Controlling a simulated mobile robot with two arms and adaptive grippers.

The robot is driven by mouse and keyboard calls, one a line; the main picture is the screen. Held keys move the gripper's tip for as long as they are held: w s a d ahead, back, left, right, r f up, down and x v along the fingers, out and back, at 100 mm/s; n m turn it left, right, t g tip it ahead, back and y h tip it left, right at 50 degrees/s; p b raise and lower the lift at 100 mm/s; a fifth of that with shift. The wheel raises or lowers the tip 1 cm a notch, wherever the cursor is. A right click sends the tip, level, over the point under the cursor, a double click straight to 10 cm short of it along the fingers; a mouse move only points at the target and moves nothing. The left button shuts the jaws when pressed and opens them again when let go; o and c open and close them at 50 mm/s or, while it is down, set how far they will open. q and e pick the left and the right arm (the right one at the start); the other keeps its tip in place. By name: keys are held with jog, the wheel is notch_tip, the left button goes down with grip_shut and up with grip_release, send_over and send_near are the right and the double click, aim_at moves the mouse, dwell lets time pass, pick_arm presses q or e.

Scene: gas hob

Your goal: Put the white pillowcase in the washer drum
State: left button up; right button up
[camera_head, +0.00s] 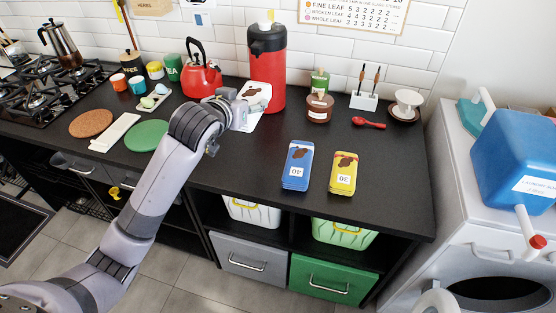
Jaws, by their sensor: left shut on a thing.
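My left gripper (246,104) is over the back middle of the black counter, shut on a white flat item (257,91) with a brown mark. It looks like the blue and yellow packs on the counter, and I cannot make out a white pillowcase anywhere. The gripper's fingers are partly hidden by its own wrist. The washer (452,200) stands at the far right. Its dark round drum opening (500,289) shows at the bottom right, partly cut off by the picture edge. My right gripper is not in view.
A red flask (268,68) and red kettle (199,78) stand close to the left gripper. A blue pack (297,166) and yellow pack (343,173) lie near the counter's front edge. A blue jug (515,165) sits on the washer. Floor shows at lower left.

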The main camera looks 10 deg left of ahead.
pick_arm(q)
notch_tip(320, 180, down, 13)
jog(key=shift+s+a+r+b, duration=0.1)
jog(key=shift+r+b, duration=0.05)
jog(key=shift+b, duration=0.3)
jog(key=shift+f, duration=0.6)
notch_tip(320, 180, down, 4)
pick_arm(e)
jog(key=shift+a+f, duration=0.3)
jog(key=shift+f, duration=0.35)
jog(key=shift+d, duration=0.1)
pick_arm(q)
jog(key=shift+f, duration=0.1)
jog(key=o, duration=1.3)
jog(key=shift+c, duration=0.2)
